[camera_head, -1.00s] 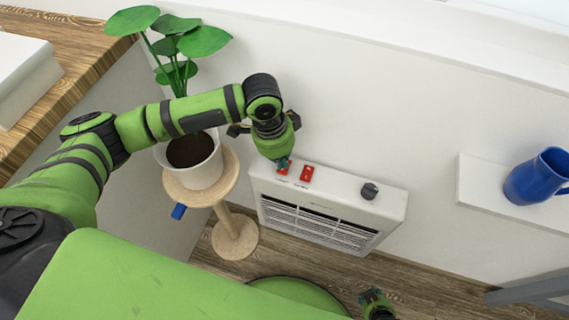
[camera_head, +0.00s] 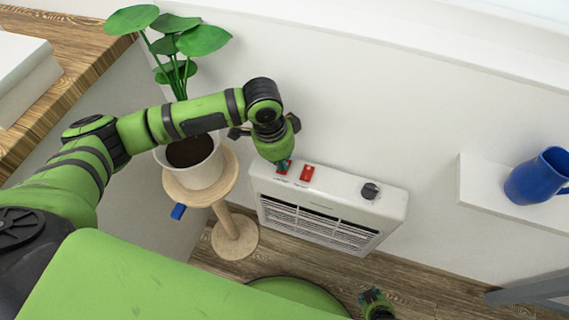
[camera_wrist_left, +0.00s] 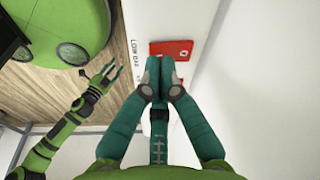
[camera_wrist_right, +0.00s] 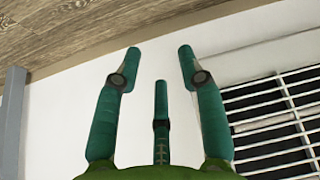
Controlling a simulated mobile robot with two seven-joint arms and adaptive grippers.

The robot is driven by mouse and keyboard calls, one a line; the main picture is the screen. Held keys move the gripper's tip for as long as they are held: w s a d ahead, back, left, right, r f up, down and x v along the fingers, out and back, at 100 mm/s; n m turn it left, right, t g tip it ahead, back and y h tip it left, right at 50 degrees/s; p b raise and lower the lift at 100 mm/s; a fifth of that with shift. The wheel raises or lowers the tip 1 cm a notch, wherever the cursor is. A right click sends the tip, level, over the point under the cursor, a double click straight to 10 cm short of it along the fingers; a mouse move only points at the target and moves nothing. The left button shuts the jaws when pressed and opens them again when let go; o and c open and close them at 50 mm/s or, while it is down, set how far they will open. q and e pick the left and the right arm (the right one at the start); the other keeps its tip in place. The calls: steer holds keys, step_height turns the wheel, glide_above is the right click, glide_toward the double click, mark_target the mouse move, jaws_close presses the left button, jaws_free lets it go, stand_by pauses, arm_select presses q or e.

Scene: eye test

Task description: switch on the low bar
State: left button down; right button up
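The white heater (camera_head: 330,228) stands by the wall with two red switches and a dark knob on its top. The left red switch (camera_head: 281,171) is partly hidden by my left gripper (camera_head: 284,164). In the left wrist view a red switch (camera_wrist_left: 171,48) sits beside the label "LOW BAR" (camera_wrist_left: 132,62). There my left gripper (camera_wrist_left: 158,76) has its fingertips together with nothing between them, over part of this switch; I cannot tell whether they touch. My right gripper (camera_wrist_right: 158,62) is open and empty, low in front of the heater; it also shows in the head view (camera_head: 374,300).
The other red switch (camera_head: 307,173) and the knob (camera_head: 370,191) are to the right. A potted plant (camera_head: 200,170) stands on a round wooden stand (camera_head: 226,192) close under my left arm. A blue mug (camera_head: 535,180) is on a white shelf (camera_head: 480,190) at the right.

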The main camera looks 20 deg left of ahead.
arm_select(q)
steer(key=shift+f, duration=0.55)
arm_select(e)
steer(key=shift+f, duration=0.15)
arm_select(q)
steer(key=shift+r, duration=0.3)
steer(key=shift+r+p, duration=1.05)
steer(key=shift+p, duration=0.6)
steer(key=shift+r+p, duration=1.15)
steer(key=shift+p, duration=0.3)
steer(key=shift+r+p, duration=0.55)
steer(key=shift+p, duration=0.15)
steer(key=shift+r+p, duration=0.55)
steer(key=shift+p, duration=0.2)
arm_select(e)
steer(key=s+r+g, duration=0.2)
steer(key=s, duration=0.7)
steer(key=s+d+r+g, duration=0.1)
steer(key=s+r+g, duration=0.1)
steer(key=s, duration=0.7)
steer(key=shift+r+h, duration=0.2)
steer(key=shift+h, duration=0.1)
arm_select(q)
steer(key=shift+s+d, duration=0.1)
arm_select(e)
steer(key=shift+d, duration=0.1)
